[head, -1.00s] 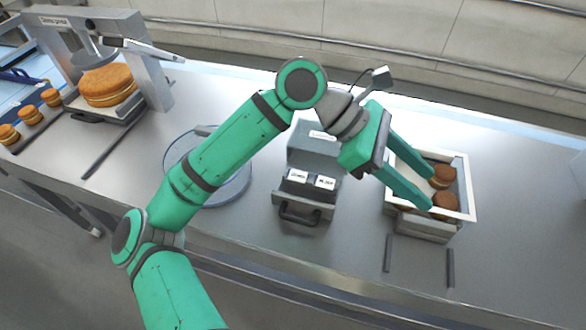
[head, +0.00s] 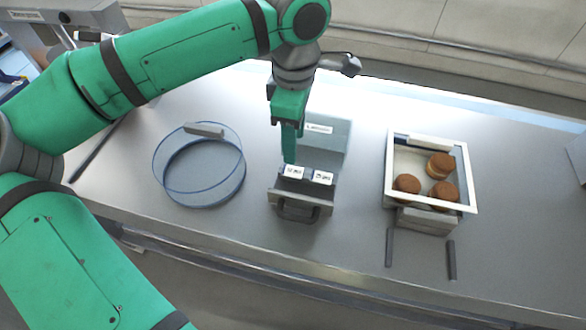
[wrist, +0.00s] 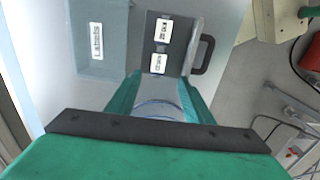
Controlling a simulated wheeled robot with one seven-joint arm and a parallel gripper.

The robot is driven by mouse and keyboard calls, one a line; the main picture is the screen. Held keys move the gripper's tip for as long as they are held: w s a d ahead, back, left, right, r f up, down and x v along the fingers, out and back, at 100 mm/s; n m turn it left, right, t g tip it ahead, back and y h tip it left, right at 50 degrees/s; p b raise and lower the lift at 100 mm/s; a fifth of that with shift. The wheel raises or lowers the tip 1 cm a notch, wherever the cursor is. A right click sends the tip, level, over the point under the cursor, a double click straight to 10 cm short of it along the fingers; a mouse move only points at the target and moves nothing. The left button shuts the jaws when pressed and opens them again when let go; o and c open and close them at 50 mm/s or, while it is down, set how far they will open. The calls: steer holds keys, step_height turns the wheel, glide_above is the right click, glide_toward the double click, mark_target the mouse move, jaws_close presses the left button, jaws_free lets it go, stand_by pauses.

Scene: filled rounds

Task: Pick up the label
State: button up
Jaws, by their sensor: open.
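Two small white printed labels lie side by side in the open drawer (head: 301,201) of a grey box: a left label (head: 293,172) and a right label (head: 322,177). In the wrist view they are the lower label (wrist: 158,63) and the upper label (wrist: 165,27). My gripper (head: 289,160) points down just behind the left label, and in the head view its fingers overlap into one. In the wrist view my gripper (wrist: 157,84) has its fingers apart with nothing between them, the lower label just beyond the tips. The height gap is hard to judge.
The grey box (head: 328,140) carries a name sign and stands behind the drawer. A white-rimmed crate (head: 473,185) with three brown filled rounds stands right. A clear blue-rimmed round container (head: 200,188) stands left. Two dark bars lie in front of the crate. The counter between is bare.

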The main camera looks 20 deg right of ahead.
glide_above(292, 170)
steer(key=f, duration=0.4)
steer(key=shift+s+d+f, duration=0.1)
steer(key=shift+s, duration=0.25)
steer(key=f, duration=0.4)
steer(key=shift+w+a, duration=0.2)
steer(key=shift+w, duration=0.05)
steer(key=shift+d+f, duration=0.1)
steer(key=shift+f, duration=0.35)
steer(key=shift+f, duration=0.25)
steer(key=c, duration=0.8)
